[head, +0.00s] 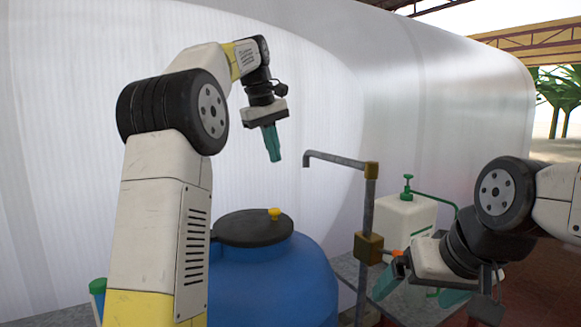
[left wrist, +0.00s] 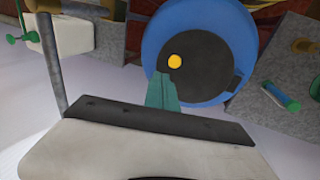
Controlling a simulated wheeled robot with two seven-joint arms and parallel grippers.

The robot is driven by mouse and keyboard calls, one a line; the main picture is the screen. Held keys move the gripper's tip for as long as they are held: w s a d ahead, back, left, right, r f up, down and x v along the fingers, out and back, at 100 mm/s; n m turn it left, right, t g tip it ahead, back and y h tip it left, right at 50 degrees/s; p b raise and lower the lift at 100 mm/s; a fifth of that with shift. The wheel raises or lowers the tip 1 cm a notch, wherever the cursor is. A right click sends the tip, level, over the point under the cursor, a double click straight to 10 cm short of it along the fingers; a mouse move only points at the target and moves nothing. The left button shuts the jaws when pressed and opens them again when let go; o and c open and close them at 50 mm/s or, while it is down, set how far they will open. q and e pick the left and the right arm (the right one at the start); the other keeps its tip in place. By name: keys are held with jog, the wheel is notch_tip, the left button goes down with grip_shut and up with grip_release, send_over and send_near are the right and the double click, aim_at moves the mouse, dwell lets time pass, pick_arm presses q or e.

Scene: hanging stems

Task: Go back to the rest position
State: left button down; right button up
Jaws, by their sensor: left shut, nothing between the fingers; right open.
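My left gripper (head: 272,143) is shut and empty, its green fingers pointing down in the air above and behind the blue barrel. In the left wrist view its closed fingers (left wrist: 162,93) show against the barrel's dark lid. My right gripper (head: 414,282) is at the lower right of the head view, open, with its fingers apart in front of the white sprayer bottle. I see nothing held between them, though the arm hides part of that area.
A blue barrel (head: 275,283) with a black lid and yellow knob (head: 274,214) stands at centre. A grey pipe (head: 368,215) with a bent spout rises beside it. A white bottle (head: 404,222) with a green pump stands on a grey slab. The air around my left gripper is clear.

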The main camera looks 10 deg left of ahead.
pick_arm(q)
jog(key=s+a+f+m+t, duration=0.15)
jog(key=s+m, duration=0.25)
jog(key=s, duration=0.9)
jog(key=s+d+f+m+t, duration=0.1)
jog(key=s+f+m, duration=0.3)
jog(key=s+f, duration=1.2)
jog(key=shift+d+t, duration=0.3)
jog(key=shift+t, duration=0.45)
